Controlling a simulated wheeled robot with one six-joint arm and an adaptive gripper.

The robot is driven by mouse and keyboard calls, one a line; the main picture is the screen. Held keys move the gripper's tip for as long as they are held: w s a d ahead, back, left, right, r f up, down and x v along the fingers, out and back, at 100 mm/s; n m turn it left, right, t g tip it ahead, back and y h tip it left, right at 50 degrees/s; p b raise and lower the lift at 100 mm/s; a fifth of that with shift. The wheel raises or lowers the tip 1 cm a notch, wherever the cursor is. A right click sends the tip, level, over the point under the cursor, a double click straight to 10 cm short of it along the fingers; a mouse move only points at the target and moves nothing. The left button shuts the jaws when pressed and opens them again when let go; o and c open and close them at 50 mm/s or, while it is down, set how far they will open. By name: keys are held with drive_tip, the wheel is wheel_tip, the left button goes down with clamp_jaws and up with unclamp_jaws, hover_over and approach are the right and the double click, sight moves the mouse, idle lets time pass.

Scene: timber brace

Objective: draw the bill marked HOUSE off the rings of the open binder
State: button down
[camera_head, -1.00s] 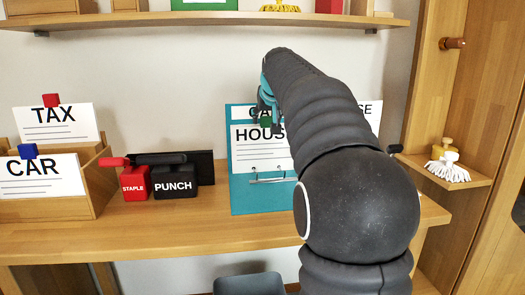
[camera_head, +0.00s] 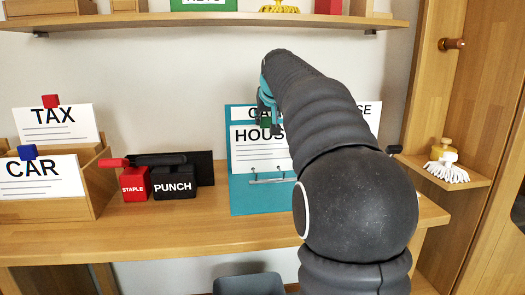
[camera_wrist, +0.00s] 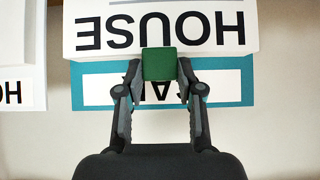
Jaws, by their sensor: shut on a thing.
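The HOUSE bill (camera_head: 258,150) is a white sheet with black print, standing against the teal open binder (camera_head: 262,200) on the desk. Its lower edge is at the metal rings (camera_head: 270,180), where two ring points show. In the wrist view the HOUSE bill (camera_wrist: 160,25) appears upside down, with a green block (camera_wrist: 159,64) at its edge. My gripper (camera_wrist: 160,80) is shut on the green block, in front of the binder's label strip. In the head view my arm hides the bill's right part and most of my gripper (camera_head: 266,108).
A red stapler (camera_head: 134,184) and a black punch (camera_head: 174,184) stand left of the binder. Wooden trays at far left hold the CAR card (camera_head: 38,177) and the TAX card (camera_head: 55,120). A shelf (camera_head: 210,20) runs above.

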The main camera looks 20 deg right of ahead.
drive_tip(key=shift+s+a+r+b, duration=0.1)
drive_tip(key=shift+s+a+b, duration=0.15)
drive_tip(key=shift+s, duration=0.55)
drive_tip(key=shift+s+a+f+b, duration=0.1)
drive_tip(key=shift+s+a+b, duration=0.1)
drive_tip(key=shift+s+b, duration=0.4)
drive_tip(key=shift+s+a+r+b, duration=0.1)
drive_tip(key=shift+s+a, duration=0.1)
drive_tip(key=shift+s, duration=0.75)
idle(2.7)
idle(0.4)
